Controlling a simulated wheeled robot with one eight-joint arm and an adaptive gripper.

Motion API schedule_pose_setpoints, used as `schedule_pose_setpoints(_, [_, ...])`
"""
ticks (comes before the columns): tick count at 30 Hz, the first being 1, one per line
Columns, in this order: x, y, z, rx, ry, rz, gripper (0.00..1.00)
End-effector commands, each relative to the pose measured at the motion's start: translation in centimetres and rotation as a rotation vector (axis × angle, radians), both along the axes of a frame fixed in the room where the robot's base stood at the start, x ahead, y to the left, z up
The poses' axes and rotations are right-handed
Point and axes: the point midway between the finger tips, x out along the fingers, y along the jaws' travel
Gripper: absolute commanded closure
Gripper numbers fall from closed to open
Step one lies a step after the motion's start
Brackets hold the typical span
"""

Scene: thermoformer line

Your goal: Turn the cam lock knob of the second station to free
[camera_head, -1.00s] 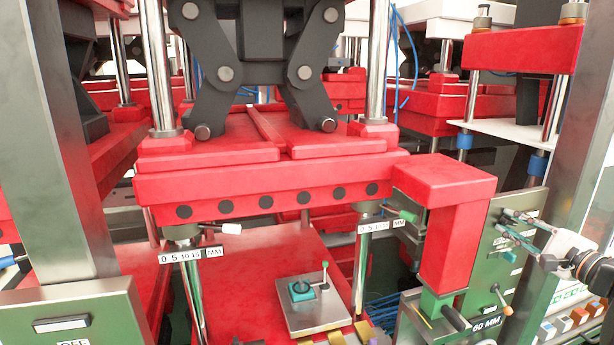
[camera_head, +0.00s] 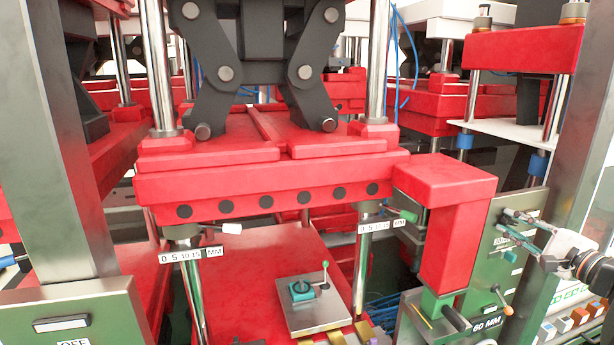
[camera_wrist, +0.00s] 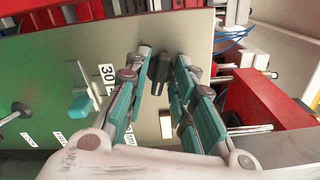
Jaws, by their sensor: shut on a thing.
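My gripper (camera_wrist: 163,72), with teal-padded fingers, is shut on a dark bar-shaped knob (camera_wrist: 158,68) on a grey-green panel (camera_wrist: 60,75). The fingers stand on both sides of the knob, and its lower part is partly hidden between them. In the head view my gripper (camera_head: 508,225) is at the right, with its fingertips against the upright green panel (camera_head: 490,250). The knob cannot be made out there.
A teal slider (camera_wrist: 82,103) and a black-ended lever (camera_wrist: 20,110) stand on the panel left of my gripper. A red block (camera_wrist: 265,100) lies close on the right. In the head view a red arm-like housing (camera_head: 450,230) stands left of my gripper.

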Motion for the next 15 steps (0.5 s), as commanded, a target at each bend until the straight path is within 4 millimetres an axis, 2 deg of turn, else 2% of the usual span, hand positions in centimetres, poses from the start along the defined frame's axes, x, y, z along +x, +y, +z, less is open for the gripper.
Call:
schedule_pose_setpoints(7, [-0.03, 0.02, -0.19, -0.194, -0.054, 0.001, 1.00])
schedule_pose_setpoints(15, [-0.03, 0.02, -0.11, -0.215, -0.060, 0.001, 1.00])
